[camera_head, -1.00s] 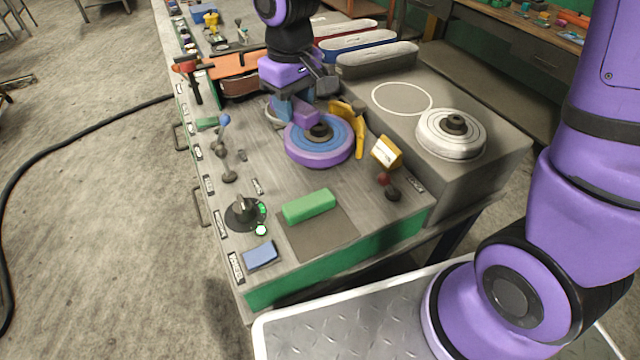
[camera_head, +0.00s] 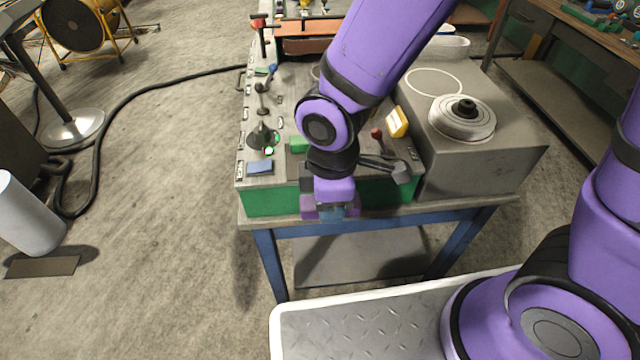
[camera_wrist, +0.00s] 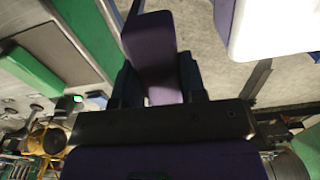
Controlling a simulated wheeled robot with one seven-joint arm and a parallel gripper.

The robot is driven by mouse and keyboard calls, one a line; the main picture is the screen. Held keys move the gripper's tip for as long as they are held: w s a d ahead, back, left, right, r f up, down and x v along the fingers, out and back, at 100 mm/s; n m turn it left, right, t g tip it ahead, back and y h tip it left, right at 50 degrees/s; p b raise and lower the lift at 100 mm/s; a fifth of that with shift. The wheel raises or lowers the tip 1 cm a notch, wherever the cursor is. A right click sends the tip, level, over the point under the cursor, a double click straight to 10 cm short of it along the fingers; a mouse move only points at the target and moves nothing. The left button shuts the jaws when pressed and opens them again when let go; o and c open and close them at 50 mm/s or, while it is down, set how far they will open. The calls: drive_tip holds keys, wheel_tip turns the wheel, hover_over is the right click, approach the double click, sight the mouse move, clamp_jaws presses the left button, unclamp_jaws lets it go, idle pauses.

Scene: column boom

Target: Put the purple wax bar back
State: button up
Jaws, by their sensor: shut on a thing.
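The purple wax bar (camera_wrist: 150,55) is between the blue fingers of my gripper (camera_head: 330,211), which is shut on it. In the head view the purple bar (camera_head: 308,208) shows in part beside the fingers, in front of the bench's green front edge. The wrist view shows the bar sticking out past the fingers, with floor beyond. The green bar (camera_head: 299,145) lies on the bench top behind my gripper, partly covered by my arm. It also shows in the wrist view (camera_wrist: 30,75). My arm hides most of the dark mat and the polishing wheel.
A blue block (camera_head: 260,167) lies at the bench's front left corner, with a black knob (camera_head: 263,136) behind it. A lever with a grey end (camera_head: 401,172) and a yellow-framed gauge (camera_head: 397,122) stand right of my arm. A grey pedestal holds a white wheel (camera_head: 462,118).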

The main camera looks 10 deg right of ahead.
drive_tip(key=shift+s+f, duration=0.1)
drive_tip(key=shift+s, duration=0.2)
drive_tip(key=w, duration=0.5)
drive_tip(key=w+f, duration=0.1)
drive_tip(key=w, duration=0.4)
drive_tip(key=w+a, duration=0.1)
drive_tip(key=w, duration=0.4)
drive_tip(key=shift+w+f, duration=0.1)
drive_tip(key=shift+f, duration=0.15)
drive_tip(key=shift+w+n, duration=0.15)
drive_tip(key=shift+n, duration=0.15)
drive_tip(key=shift+f, duration=1.75)
drive_tip(key=shift+f, duration=0.1)
drive_tip(key=o, duration=0.9)
drive_tip(key=shift+o, duration=0.2)
wheel_tip(320, 180, up, 12)
drive_tip(key=shift+r, duration=0.2)
